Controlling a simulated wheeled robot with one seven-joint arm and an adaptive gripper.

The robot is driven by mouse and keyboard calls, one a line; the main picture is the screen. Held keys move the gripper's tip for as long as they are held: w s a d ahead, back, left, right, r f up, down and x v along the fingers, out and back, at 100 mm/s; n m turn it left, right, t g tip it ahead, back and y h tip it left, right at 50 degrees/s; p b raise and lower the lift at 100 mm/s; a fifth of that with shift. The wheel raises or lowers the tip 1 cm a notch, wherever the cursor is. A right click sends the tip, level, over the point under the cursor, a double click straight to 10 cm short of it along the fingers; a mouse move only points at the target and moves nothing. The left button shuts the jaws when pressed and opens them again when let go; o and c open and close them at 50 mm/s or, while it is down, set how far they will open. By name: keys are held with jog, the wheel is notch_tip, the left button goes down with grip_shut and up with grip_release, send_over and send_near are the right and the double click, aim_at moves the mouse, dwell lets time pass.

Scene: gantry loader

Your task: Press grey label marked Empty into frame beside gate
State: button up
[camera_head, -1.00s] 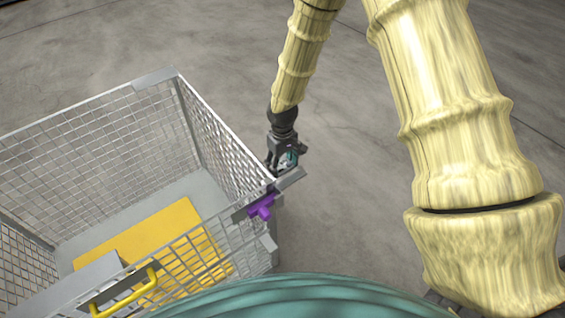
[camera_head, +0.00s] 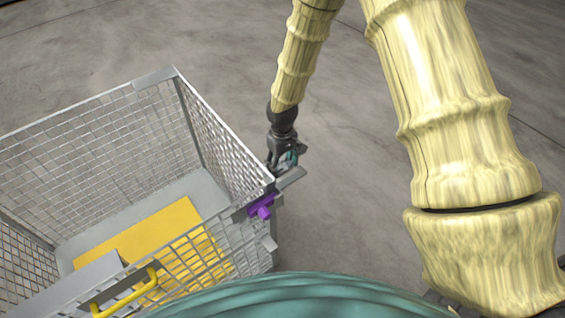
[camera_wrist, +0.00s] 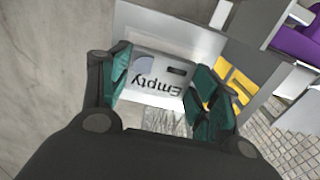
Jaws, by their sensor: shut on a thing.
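The grey label (camera_wrist: 155,82), marked Empty, shows upside down in the wrist view between the teal fingertips of my gripper (camera_wrist: 165,88). My gripper is shut on it. In the head view my gripper (camera_head: 285,160) is at the near right corner of the mesh cage, just outside it. A pale grey plate (camera_wrist: 165,25) lies behind and above the label in the wrist view; I cannot tell whether it is the frame or whether the label touches it. The gate (camera_head: 190,268) is the near mesh side. The label is too small to make out in the head view.
A purple latch (camera_head: 262,206) sits at the cage corner beside my gripper. The mesh cage (camera_head: 188,125) fills the left, with a yellow panel (camera_head: 150,235) inside and a yellow handle (camera_head: 125,295) in front. The concrete floor (camera_head: 350,190) right of the cage is clear.

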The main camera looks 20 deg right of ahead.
jog(key=shift+f, duration=0.4)
jog(key=o, duration=1)
jog(key=shift+o, duration=0.3)
jog(key=shift+o, duration=1.2)
jog(key=shift+r, duration=0.15)
jog(key=shift+r+p, duration=2.3)
jog(key=shift+r, duration=1.15)
grip_shut()
